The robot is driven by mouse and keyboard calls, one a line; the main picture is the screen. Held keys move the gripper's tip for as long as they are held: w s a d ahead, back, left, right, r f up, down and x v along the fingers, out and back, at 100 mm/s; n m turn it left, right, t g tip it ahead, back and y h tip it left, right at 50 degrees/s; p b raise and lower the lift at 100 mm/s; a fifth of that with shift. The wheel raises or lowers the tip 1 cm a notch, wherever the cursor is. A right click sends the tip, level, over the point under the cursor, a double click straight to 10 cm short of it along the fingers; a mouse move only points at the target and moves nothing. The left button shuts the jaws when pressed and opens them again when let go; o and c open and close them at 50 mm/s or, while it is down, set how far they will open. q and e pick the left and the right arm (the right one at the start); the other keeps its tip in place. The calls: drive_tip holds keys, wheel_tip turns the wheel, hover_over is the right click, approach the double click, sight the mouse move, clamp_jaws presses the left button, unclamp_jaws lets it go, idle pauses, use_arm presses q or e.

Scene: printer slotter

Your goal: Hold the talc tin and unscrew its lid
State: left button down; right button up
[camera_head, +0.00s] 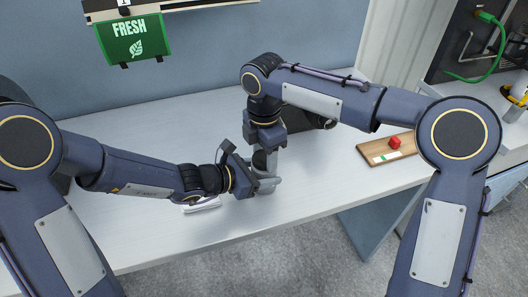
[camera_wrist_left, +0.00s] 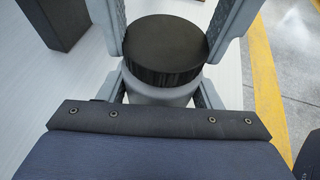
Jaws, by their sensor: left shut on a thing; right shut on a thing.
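The talc tin (camera_wrist_left: 160,95) has a pale grey body and a black ridged lid (camera_wrist_left: 165,45), seen from above in the left wrist view. My left gripper (camera_head: 262,184) is shut on the tin's body, one finger on each side. In the head view the grippers hide most of the tin.
The white table (camera_head: 150,225) is mostly clear around the tin. A small pale object (camera_head: 202,204) lies behind my left forearm's front side. A wooden board (camera_head: 385,149) with a red cube (camera_head: 395,142) lies at the right. A green FRESH sign (camera_head: 132,40) hangs at the back.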

sight(264, 157)
drive_tip(key=shift+w+n, duration=0.1)
drive_tip(key=shift+n, duration=0.8)
drive_tip(key=shift+r, duration=0.25)
drive_tip(key=shift+r, duration=0.85)
drive_tip(key=shift+r, duration=2.05)
use_arm(q)
drive_tip(key=shift+c, duration=1.8)
unclamp_jaws()
